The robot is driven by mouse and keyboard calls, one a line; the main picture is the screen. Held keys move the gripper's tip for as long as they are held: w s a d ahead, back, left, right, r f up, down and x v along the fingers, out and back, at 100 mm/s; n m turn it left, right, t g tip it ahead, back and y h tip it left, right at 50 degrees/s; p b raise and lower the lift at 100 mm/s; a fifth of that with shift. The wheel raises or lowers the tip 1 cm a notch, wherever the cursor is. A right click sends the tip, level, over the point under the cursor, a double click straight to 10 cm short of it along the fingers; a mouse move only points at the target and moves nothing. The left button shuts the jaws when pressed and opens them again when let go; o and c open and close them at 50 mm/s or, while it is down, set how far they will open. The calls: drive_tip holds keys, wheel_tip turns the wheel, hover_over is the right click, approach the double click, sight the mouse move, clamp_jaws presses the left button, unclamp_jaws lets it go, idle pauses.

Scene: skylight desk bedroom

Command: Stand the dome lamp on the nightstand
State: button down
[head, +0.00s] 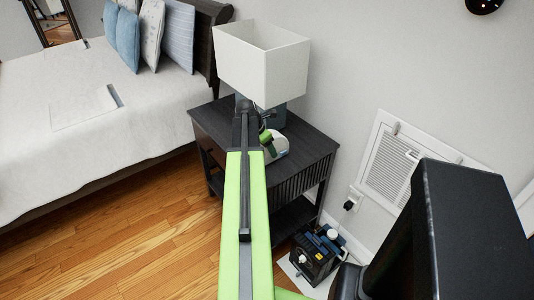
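The dark nightstand (312,147) stands against the wall beside the bed. A small, rounded pale grey-white thing (278,151), which looks like the dome lamp, is at the nightstand top, just right of my arm. It looks upright, but its lower part and left side are partly hidden, and I cannot tell whether it rests on the top. My gripper (267,139) is at the far end of my green arm, right at this pale thing. The fingers are too small and covered to show whether they grip it.
A lamp with a large white box shade (262,65) stands at the back of the nightstand. The bed (80,120) is to the left. A dark boxy device (316,254) sits on the floor at right, below a wall vent (390,165). The nightstand's right front top is clear.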

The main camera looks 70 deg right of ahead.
drive_tip(key=shift+c, duration=2.2)
unclamp_jaws()
drive_tip(key=shift+r, duration=0.1)
drive_tip(key=shift+r, duration=0.3)
drive_tip(key=p+v, duration=1.1)
drive_tip(key=shift+w+a+r, duration=0.1)
drive_tip(key=shift+a+r, duration=0.15)
drive_tip(key=shift+r, duration=0.05)
drive_tip(key=shift+f, duration=0.1)
